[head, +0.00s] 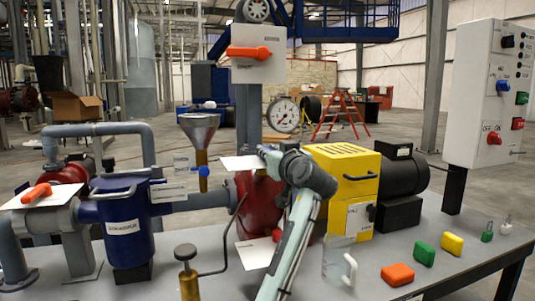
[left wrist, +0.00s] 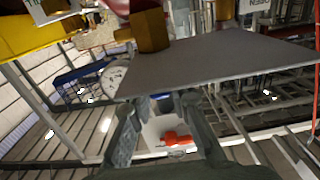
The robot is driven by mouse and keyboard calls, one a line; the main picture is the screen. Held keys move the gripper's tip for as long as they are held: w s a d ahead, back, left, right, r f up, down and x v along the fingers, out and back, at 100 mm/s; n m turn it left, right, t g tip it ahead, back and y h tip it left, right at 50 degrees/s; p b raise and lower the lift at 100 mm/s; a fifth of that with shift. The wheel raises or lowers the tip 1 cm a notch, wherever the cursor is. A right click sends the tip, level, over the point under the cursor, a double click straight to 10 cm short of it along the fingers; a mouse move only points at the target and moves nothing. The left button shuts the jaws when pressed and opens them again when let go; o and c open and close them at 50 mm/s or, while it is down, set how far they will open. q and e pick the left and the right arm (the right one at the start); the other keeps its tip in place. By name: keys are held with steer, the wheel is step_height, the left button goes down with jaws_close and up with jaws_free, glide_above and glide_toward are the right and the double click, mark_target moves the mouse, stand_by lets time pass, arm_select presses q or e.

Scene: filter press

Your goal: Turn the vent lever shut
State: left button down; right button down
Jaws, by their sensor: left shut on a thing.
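A pale square plate (head: 240,163) sits on top of the red pump-like body (head: 258,195). My left gripper (head: 266,155) is at the right edge of this plate, its arm rising from the bottom. In the left wrist view, the gripper fingers (left wrist: 158,112) stand at the near edge of the plate, which looks grey there (left wrist: 215,62), with a brass-coloured block (left wrist: 150,32) beyond it. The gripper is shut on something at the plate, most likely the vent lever. The lever itself is hidden by the plate and gripper. My right gripper is out of view.
A gauge (head: 283,115), a funnel (head: 199,128) and a yellow box (head: 345,170) stand close by. A clear jug (head: 338,262) stands at front right.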

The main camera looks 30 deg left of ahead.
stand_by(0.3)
arm_select(q)
steer(key=c, duration=1.8)
jaws_free()
steer(key=o, duration=0.4)
steer(key=shift+w+f, duration=0.1)
steer(key=v, duration=1.2)
